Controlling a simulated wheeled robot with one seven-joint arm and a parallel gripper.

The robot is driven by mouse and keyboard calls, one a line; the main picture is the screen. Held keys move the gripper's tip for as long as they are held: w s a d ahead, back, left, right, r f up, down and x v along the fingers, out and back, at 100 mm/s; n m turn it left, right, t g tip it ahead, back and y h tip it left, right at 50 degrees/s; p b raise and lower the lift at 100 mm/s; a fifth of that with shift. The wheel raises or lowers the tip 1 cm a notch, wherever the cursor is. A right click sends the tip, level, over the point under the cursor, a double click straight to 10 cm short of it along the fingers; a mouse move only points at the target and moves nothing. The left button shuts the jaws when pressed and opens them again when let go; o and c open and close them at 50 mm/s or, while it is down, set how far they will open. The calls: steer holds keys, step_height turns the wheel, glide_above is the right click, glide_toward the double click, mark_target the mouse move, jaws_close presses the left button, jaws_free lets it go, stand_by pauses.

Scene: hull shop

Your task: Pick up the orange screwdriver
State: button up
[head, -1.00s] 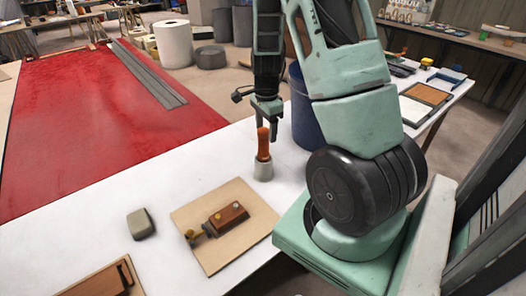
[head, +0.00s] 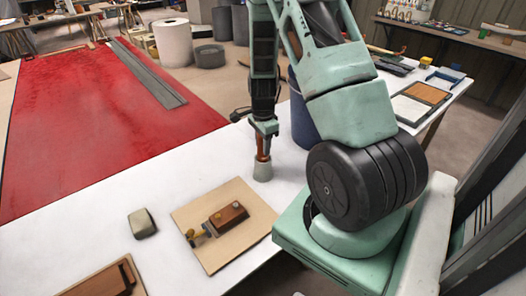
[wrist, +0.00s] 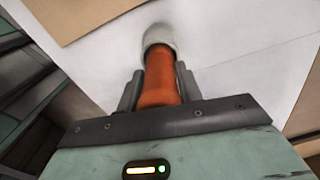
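The orange screwdriver (head: 263,152) stands upright with its lower end in a small grey-white cup (head: 263,172) on the white table. In the wrist view, its orange handle (wrist: 159,82) runs between the two dark fingers, and the cup (wrist: 160,38) shows beyond it. My gripper (head: 265,138) has come down over the handle, with one finger on each side. The fingers lie very close to the handle, but I cannot tell whether they press on it. The screwdriver's shaft is hidden in the cup.
A wooden board (head: 215,257) with a wood-and-metal tool on it lies toward the front. A grey block (head: 142,223) sits to its left. A dark blue bin (head: 303,110) stands behind my gripper. The table (head: 190,165) left of the cup is clear.

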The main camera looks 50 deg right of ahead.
steer(key=c, duration=0.3)
steer(key=shift+c, duration=0.2)
